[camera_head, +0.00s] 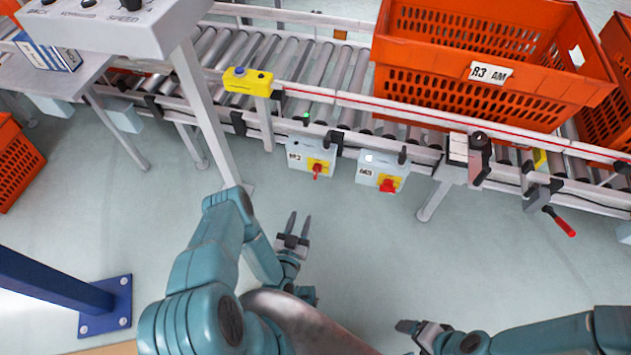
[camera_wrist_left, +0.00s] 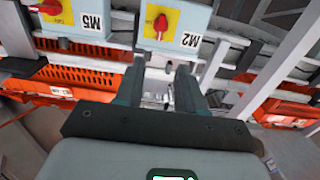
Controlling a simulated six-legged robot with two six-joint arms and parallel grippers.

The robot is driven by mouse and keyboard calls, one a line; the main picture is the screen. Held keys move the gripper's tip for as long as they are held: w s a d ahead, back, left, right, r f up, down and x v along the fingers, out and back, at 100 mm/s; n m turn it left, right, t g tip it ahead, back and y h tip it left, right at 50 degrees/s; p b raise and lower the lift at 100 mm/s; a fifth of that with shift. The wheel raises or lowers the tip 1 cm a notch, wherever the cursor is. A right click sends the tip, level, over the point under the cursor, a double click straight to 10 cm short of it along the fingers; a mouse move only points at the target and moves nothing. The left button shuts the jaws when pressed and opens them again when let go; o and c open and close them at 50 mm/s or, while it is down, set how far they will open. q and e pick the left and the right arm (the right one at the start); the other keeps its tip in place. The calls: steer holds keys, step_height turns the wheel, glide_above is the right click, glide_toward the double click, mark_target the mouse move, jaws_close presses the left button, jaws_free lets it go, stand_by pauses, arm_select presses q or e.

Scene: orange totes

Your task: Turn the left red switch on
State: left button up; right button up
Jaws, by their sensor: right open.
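The left red switch (camera_head: 316,172) is a small knob on a yellow plate on a grey box marked M2 (camera_head: 296,157), below the conveyor. Its handle looks roughly upright. The wrist view also shows this switch (camera_wrist_left: 160,25), upside down, just beyond the fingertips. A second red switch (camera_head: 388,185) sits on a similar box to the right. My left gripper (camera_head: 298,224) is open and empty, below and slightly left of the left switch, apart from it. Its two spread fingers show in the wrist view (camera_wrist_left: 160,72). My right gripper (camera_head: 407,338) is open near the bottom edge, away from both switches.
The roller conveyor (camera_head: 340,97) runs across the top and carries an orange tote (camera_head: 480,95). A grey control panel (camera_head: 110,25) on a post stands at upper left. A red-tipped lever (camera_head: 560,222) sticks out at right. The floor before the boxes is clear.

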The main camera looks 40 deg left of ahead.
arm_select(q)
steer(key=b, duration=0.6)
glide_toward(315, 175)
steer(key=x, duration=0.8)
steer(key=shift+w+a, duration=0.1)
steer(key=shift+w, duration=0.25)
jaws_close()
